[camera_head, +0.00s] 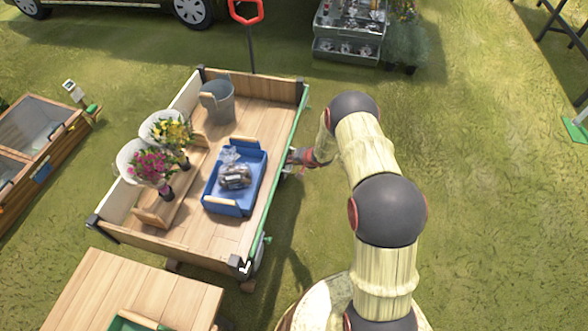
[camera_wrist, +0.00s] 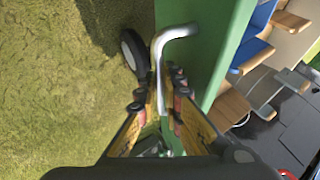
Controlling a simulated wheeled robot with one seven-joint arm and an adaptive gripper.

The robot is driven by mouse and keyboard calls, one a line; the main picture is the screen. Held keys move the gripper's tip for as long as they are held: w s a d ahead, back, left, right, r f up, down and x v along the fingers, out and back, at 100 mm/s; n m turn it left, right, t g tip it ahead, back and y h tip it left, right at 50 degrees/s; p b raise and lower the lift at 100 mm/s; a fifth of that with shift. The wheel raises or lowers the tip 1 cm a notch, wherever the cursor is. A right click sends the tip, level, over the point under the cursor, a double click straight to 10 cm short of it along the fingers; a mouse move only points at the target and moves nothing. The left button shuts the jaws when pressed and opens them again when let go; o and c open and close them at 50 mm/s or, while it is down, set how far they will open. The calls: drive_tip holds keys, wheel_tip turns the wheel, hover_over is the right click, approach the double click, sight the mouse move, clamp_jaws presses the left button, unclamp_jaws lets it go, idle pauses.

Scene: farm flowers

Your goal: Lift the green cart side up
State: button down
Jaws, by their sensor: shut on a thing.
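The cart's green side (camera_head: 274,196) shows as a thin strip along the right edge of the wooden cart bed. Its green panel (camera_wrist: 205,45) stands close in the wrist view, with a bent metal handle (camera_wrist: 174,34) on it. My gripper (camera_head: 303,158) is at the outer right of the cart, at about the middle of the green side. In the wrist view my gripper (camera_wrist: 160,92) is shut on the metal handle, one finger on each side of it. The panel's lower part is hidden behind my gripper.
The cart bed holds a blue crate (camera_head: 228,207), a metal bucket (camera_head: 218,107) and flower bouquets (camera_head: 152,166). A dark wheel (camera_wrist: 133,50) is beside the handle. A wooden table (camera_head: 110,290) stands at the front left. Grass (camera_head: 490,200) to the right is free.

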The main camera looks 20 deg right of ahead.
drive_tip(key=shift+w+a+r+g+h+b, duration=0.25)
drive_tip(key=shift+w+a+r+b, duration=0.15)
drive_tip(key=shift+a, duration=0.2)
drive_tip(key=shift+w+a+r+g+h+b, duration=0.15)
drive_tip(key=shift+w+a+r+h+b, duration=0.15)
drive_tip(key=shift+w+a, duration=0.25)
drive_tip(key=c, duration=2.2)
unclamp_jaws()
drive_tip(key=shift+a, duration=0.1)
drive_tip(key=shift+r, duration=0.1)
drive_tip(key=v, duration=1.1)
drive_tip(key=shift+s+r, duration=0.25)
drive_tip(key=shift+r, duration=0.05)
